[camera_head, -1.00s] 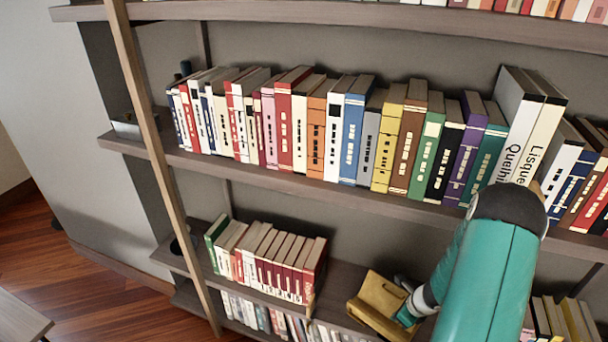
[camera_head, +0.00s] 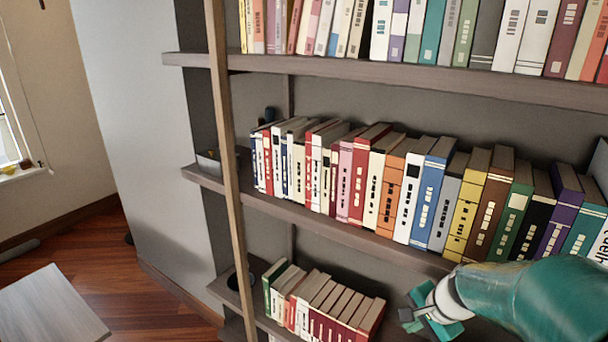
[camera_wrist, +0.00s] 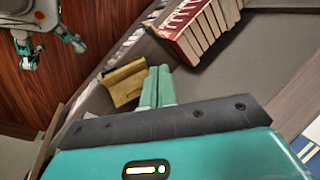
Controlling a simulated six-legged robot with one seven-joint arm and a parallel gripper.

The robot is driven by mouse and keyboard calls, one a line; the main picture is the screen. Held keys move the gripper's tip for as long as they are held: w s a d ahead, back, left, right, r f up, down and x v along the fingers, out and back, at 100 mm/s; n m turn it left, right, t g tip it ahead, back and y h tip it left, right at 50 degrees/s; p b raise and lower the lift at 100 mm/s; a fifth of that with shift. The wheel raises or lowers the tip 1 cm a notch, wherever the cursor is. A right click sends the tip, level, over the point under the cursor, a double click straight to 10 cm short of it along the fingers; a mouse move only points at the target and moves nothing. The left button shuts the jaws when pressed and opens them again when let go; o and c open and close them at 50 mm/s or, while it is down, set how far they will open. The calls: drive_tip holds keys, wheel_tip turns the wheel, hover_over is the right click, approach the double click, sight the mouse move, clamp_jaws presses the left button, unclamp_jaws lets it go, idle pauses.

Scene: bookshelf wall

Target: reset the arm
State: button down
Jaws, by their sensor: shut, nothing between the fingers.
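My gripper (camera_head: 412,310) is at the lower right of the head view, in front of the lower shelf and just right of its row of books. My teal arm reaches to it from the right edge. In the wrist view its two teal fingers (camera_wrist: 157,88) lie side by side, shut with nothing between them. A yellow-brown block-like object (camera_wrist: 125,83) shows just left of the fingers in the wrist view. I cannot tell if they touch it. It does not show in the head view now.
Red and white books (camera_head: 325,308) stand on the lower shelf, left of my gripper. A long row of books (camera_head: 370,190) fills the middle shelf (camera_head: 320,224). A wooden upright (camera_head: 224,150) stands at the left. A grey table (camera_head: 50,305) is on the open floor at lower left.

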drive_tip(key=s+a+r+n+h, duration=0.1)
drive_tip(key=s+a+r+n, duration=0.3)
drive_tip(key=s+r+n, duration=0.2)
drive_tip(key=s+a+r+n+t+h, duration=0.1)
drive_tip(key=s+a+r+n, duration=0.3)
drive_tip(key=s, duration=0.5)
wheel_tip(320, 180, up, 3)
drive_tip(key=shift+s+r+n, duration=0.2)
drive_tip(key=shift+n, duration=0.9)
drive_tip(key=shift+d, duration=0.15)
